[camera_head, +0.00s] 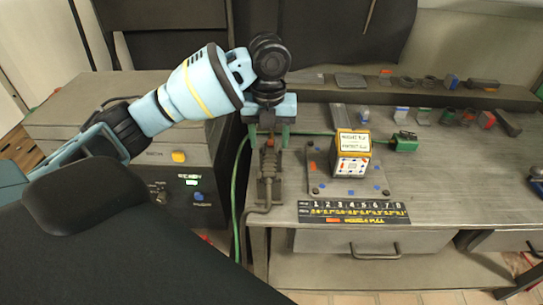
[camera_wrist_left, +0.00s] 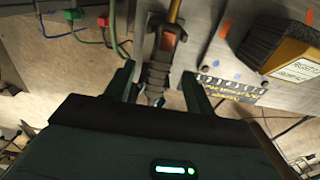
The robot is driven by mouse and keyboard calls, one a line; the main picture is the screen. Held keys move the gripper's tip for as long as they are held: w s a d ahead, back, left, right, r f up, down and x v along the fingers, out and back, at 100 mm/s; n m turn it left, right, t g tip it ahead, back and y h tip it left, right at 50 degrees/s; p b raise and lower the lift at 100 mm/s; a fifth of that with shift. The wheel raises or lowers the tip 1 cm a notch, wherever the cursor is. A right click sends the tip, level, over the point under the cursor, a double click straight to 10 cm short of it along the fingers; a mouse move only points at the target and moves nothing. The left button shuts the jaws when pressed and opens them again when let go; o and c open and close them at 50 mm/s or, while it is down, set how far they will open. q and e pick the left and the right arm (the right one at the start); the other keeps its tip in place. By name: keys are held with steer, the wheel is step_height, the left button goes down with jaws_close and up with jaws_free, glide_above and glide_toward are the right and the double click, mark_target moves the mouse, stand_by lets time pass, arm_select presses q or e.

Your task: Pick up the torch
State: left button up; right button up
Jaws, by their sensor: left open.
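The torch (camera_head: 268,163) appears to be the narrow dark grey and copper-coloured tool near the bench's left end, with a hose curving over the front edge. In the left wrist view the torch (camera_wrist_left: 160,62) runs lengthwise between and beyond the two fingers. My left gripper (camera_head: 268,138) is over the torch's upper part, pointing down, and hides some of it. In the left wrist view the left gripper (camera_wrist_left: 158,88) is open, with a finger on each side of the torch. I cannot tell whether either finger touches it. My right gripper is not in view.
A box with a yellow label (camera_head: 352,150) stands on a metal plate (camera_head: 325,182) right of the torch. A black numbered strip (camera_head: 353,212) lies at the front edge. A green clamp (camera_head: 405,141) and several small parts are further back. A grey machine (camera_head: 180,150) stands left.

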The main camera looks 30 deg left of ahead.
mark_target(270, 153)
arm_select(q)
steer(key=shift+f, duration=0.65)
steer(key=shift+w+f, duration=0.1)
steer(key=shift+f, duration=0.45)
step_height(270, 153, down, 5)
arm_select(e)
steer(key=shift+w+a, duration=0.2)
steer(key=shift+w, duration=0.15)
